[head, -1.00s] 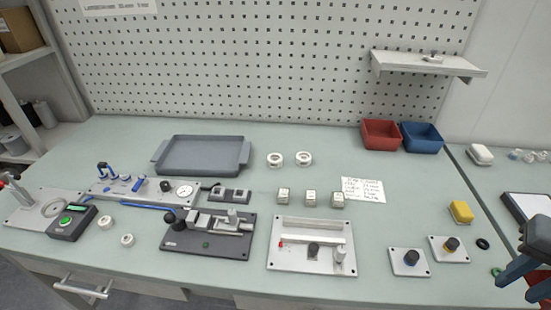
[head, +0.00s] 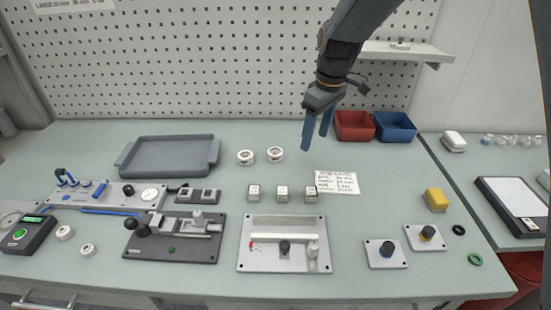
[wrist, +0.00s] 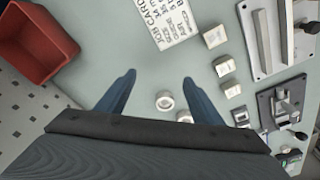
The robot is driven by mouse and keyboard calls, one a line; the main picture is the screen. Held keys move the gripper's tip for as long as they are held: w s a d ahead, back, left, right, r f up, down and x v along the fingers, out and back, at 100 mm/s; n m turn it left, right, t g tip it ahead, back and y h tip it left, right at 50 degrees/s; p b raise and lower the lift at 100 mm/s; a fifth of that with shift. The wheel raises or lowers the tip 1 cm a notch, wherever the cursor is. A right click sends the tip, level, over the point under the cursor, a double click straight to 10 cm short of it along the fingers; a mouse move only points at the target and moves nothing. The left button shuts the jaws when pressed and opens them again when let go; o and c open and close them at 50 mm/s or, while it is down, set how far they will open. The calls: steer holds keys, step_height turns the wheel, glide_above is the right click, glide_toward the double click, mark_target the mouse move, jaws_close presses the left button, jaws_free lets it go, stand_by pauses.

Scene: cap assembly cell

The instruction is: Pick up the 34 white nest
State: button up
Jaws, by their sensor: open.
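Three small white blocks stand in a row at mid-bench: left block (head: 254,193), middle block (head: 282,194) and right block (head: 310,194). Two white rings, the left ring (head: 245,157) and the right ring (head: 275,154), lie behind them. I cannot read a 34 on any of these, so I cannot tell which is the 34 white nest. My gripper (head: 318,133) is open and empty, above the bench behind the card and left of the red bin.
A red bin (head: 354,126) and blue bin (head: 394,127) stand right of my gripper, below a shelf (head: 405,50). A grey tray (head: 170,153) lies at back left. A written card (head: 337,182) lies beside the blocks. Fixtures (head: 284,260) fill the front.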

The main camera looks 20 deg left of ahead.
mark_target(275, 153)
steer(key=a+n, duration=0.1)
steer(key=a, duration=0.2)
steer(key=w+a+f+n, duration=0.1)
steer(key=a+n, duration=0.1)
steer(key=a, duration=0.2)
steer(key=w+a+f+n, duration=0.1)
steer(key=a, duration=0.3)
steer(key=shift+w+a+g+y, duration=0.1)
steer(key=shift+a+g+y, duration=0.1)
steer(key=shift+g+y, duration=0.1)
steer(key=shift+w+a+f+p, duration=0.15)
steer(key=shift+f+p, duration=0.5)
steer(key=shift+f, duration=1.05)
steer(key=shift+w+a+f+p, duration=0.1)
steer(key=shift+f+p, duration=0.55)
steer(key=shift+f, duration=1.05)
steer(key=c, duration=1.1)
